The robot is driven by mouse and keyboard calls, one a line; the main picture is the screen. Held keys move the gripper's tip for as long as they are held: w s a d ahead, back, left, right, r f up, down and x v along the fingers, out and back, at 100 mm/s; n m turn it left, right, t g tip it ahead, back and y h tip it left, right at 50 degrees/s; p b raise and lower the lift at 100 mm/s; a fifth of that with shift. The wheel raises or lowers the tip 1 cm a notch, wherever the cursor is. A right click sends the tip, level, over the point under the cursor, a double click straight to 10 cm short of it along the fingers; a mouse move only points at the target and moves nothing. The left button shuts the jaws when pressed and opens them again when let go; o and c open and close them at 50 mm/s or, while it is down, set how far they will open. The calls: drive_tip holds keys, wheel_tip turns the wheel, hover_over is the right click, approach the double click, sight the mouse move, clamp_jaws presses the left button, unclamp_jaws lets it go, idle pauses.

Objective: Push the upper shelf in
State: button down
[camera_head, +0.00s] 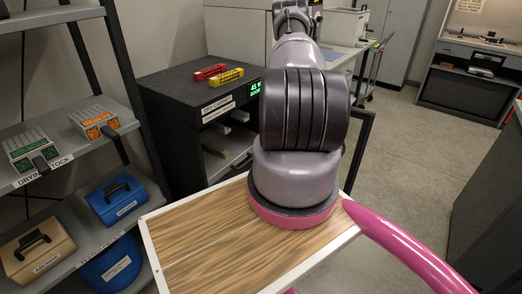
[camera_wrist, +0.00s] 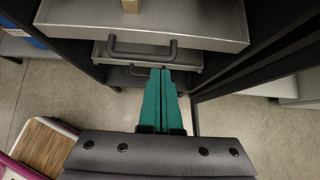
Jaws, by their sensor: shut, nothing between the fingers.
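The upper shelf (camera_wrist: 205,28) is a grey metal tray at the top of the wrist view, sticking out of the dark cabinet. My gripper (camera_wrist: 165,71) has two green fingers, shut together and empty. Their tips appear at the right end of the handle; I cannot tell if they touch it. In the head view the cabinet (camera_head: 165,105) stands behind my arm, which hides my gripper and part of the cabinet's open front.
A lower shelf (camera_wrist: 190,58) with its own handle shows beneath the upper one. An open cabinet door (camera_wrist: 255,68) stands to the right. A grey rack (camera_head: 75,120) with boxes is at the left in the head view. Open floor (camera_head: 410,135) lies to the right.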

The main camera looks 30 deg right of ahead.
sight(244, 154)
drive_tip(key=w+f, duration=0.1)
drive_tip(key=w, duration=0.1)
drive_tip(key=w+a+f, duration=0.1)
drive_tip(key=w+f, duration=0.1)
drive_tip(key=w+a+f, duration=0.1)
drive_tip(key=w, duration=0.2)
drive_tip(key=shift+a+f, duration=0.15)
drive_tip(key=shift+a, duration=0.05)
drive_tip(key=shift+w+a, duration=0.15)
drive_tip(key=shift+w, duration=0.25)
drive_tip(key=shift+w+a, duration=0.3)
drive_tip(key=shift+w, duration=0.45)
drive_tip(key=shift+w+a, duration=0.25)
drive_tip(key=shift+w, duration=0.55)
drive_tip(key=shift+w+a, duration=0.3)
drive_tip(key=shift+w, duration=0.45)
